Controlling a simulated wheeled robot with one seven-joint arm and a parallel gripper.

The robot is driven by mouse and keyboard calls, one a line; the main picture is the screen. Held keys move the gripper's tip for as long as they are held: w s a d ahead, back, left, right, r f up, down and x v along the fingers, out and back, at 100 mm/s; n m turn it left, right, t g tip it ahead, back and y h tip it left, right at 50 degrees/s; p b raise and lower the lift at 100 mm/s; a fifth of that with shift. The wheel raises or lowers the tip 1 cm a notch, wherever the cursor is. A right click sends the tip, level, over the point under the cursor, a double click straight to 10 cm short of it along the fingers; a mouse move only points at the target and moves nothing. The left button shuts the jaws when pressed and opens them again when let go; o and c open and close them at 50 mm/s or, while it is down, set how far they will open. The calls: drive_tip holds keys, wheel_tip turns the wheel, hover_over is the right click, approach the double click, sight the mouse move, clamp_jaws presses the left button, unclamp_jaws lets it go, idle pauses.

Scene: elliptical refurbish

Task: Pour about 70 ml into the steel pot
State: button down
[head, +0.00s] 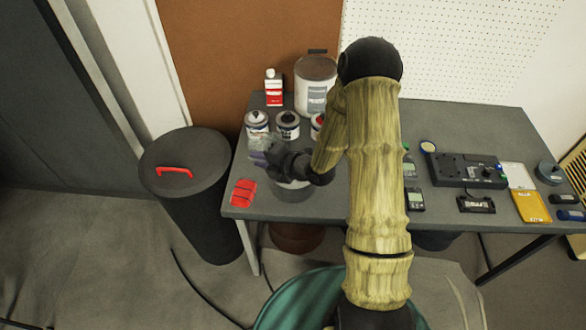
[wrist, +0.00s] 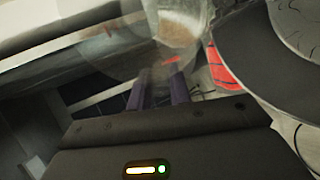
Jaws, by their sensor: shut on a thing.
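The steel pot (head: 293,192) stands near the table's front left edge, partly hidden by my wrist. My gripper (head: 262,157) is above and slightly left of it, shut on a clear vessel (head: 260,141). In the wrist view the fingers (wrist: 160,93) close on this see-through vessel (wrist: 140,45), which is blurred. I cannot tell its tilt or how much it holds. A large round grey shape at the right of the wrist view may be the pot. No stream is visible.
Several paint tins, including one tin (head: 288,125), a red-and-white bottle (head: 274,88) and a large bucket (head: 314,85) stand behind. A red packet (head: 243,192) lies at the table's left edge. A dark bin (head: 187,160) is left. Electronics (head: 465,170) lie right.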

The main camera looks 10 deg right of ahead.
drive_tip(key=shift+d+f+t+y+b, duration=0.1)
drive_tip(key=shift+f+t+y+b, duration=0.05)
drive_tip(key=shift+t+y+b, duration=0.2)
idle(0.5)
drive_tip(key=shift+s+d+b, duration=0.15)
drive_tip(key=shift+s+b, duration=0.05)
drive_tip(key=shift+b, duration=0.45)
drive_tip(key=p, duration=0.1)
drive_tip(key=r+p, duration=0.1)
drive_tip(key=p, duration=0.1)
drive_tip(key=shift+w+a+r, duration=0.2)
drive_tip(key=shift+w+a, duration=0.05)
drive_tip(key=shift+a, duration=0.05)
drive_tip(key=shift+w+a+r+g+h+p, duration=0.15)
drive_tip(key=shift+r+g+h+p, duration=0.15)
drive_tip(key=shift+g+h+p, duration=0.4)
drive_tip(key=shift+f+g+h+p, duration=0.55)
drive_tip(key=shift+f+g+p, duration=0.05)
drive_tip(key=shift+g, duration=0.05)
drive_tip(key=shift+f, duration=0.25)
drive_tip(key=shift+r, duration=0.1)
